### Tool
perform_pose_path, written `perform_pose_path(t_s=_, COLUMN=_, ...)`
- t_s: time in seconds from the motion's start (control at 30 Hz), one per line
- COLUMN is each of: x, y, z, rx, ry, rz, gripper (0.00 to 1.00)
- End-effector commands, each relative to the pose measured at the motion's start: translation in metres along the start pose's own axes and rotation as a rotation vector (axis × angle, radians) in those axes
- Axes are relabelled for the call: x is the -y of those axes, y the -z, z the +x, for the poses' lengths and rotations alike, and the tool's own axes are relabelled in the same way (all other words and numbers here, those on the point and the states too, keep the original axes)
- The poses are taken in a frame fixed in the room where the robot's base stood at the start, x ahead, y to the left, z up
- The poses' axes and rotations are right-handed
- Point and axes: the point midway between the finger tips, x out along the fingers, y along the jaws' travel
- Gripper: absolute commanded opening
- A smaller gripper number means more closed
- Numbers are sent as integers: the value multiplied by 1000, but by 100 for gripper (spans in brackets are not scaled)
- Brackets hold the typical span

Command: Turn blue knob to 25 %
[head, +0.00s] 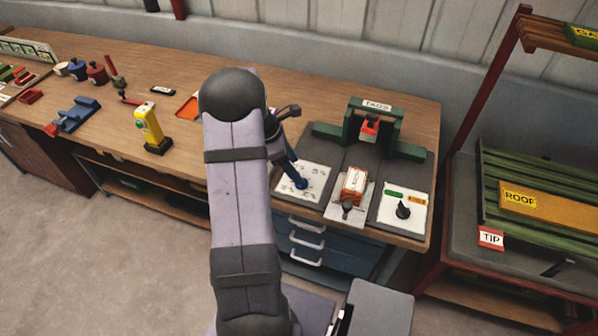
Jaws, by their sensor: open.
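The blue knob (301,184) sits on a white panel (316,172) with faint markings around it, at the left of the console on the bench. The markings and the knob's pointer are too small to read. My gripper (292,168) is open and reaches down at the knob from the upper left. I cannot tell whether its fingers touch the knob or stand around it. My arm hides part of the gripper and the bench to its left.
Right of the knob are a brick-like block (354,185) on a slide, a green frame (371,126) and a black knob (403,210) on another white panel. A yellow device (149,127) and small tools stand left on the bench. A rack (520,195) stands right.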

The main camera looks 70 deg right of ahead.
Motion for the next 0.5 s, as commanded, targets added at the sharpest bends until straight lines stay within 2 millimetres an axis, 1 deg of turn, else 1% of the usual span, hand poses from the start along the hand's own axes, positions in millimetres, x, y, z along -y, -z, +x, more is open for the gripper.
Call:
perform_pose_path(t_s=0.1, x=1, y=-1, z=15, rx=0, ry=4, rz=0, gripper=60)
perform_pose_path(t_s=0.23, x=0, y=-1, z=30, rx=0, ry=3, rz=2, gripper=60)
perform_pose_path(t_s=0.4, x=0, y=0, z=41, rx=0, ry=0, rz=1, gripper=60)
perform_pose_path(t_s=0.5, x=0, y=0, z=44, rx=0, ry=-1, rz=2, gripper=60)
